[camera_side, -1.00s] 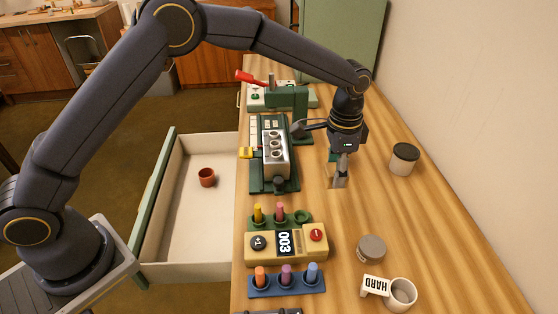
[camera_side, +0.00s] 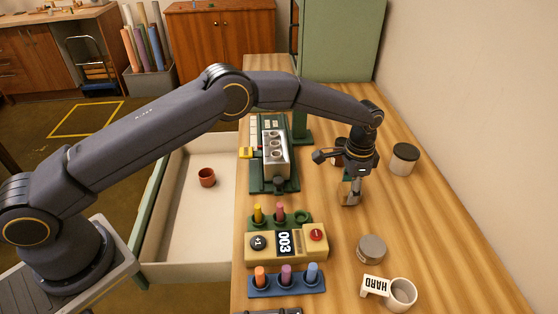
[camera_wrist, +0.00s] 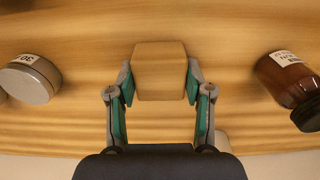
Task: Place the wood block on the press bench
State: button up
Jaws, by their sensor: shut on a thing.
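The wood block (camera_wrist: 159,72) is a light brown block between the two green-padded fingers in the wrist view. My gripper (camera_wrist: 160,88) is shut on it. In the side view my gripper (camera_side: 350,190) points down over the wooden table, right of the green-based press with its metal block, and the wood block (camera_side: 348,197) shows small at the fingertips. I cannot tell whether the block touches the table. Which part is the press bench is unclear; the green-based device (camera_side: 267,182) stands left of my gripper, and the arm hides part of what stands behind it.
A lidded jar (camera_side: 404,160) stands to the right. A counter box (camera_side: 286,258) and peg holders stand front left. An open drawer (camera_side: 190,230) holds a red cup (camera_side: 207,177).

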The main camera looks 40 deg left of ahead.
jog(key=shift+f, duration=0.15)
jog(key=o, duration=1.2)
jog(key=shift+c, duration=0.2)
notch_tip(320, 180, up, 12)
jog(key=s+a+r+n+t, duration=0.1)
jog(key=s+a+r+n, duration=0.1)
jog(key=s+a+r, duration=0.45)
jog(key=s+a+r+n+t, duration=0.2)
jog(key=s+a+r, duration=0.2)
jog(key=a+r, duration=0.55)
jog(key=s+a+n+t, duration=0.1)
jog(key=s+a+n, duration=0.1)
jog(key=s, duration=0.9)
jog(key=s+a+f+n+t, duration=0.1)
jog(key=s+a+n, duration=0.2)
jog(key=s, duration=0.9)
jog(key=a, duration=0.2)
jog(key=shift+a+t, duration=0.3)
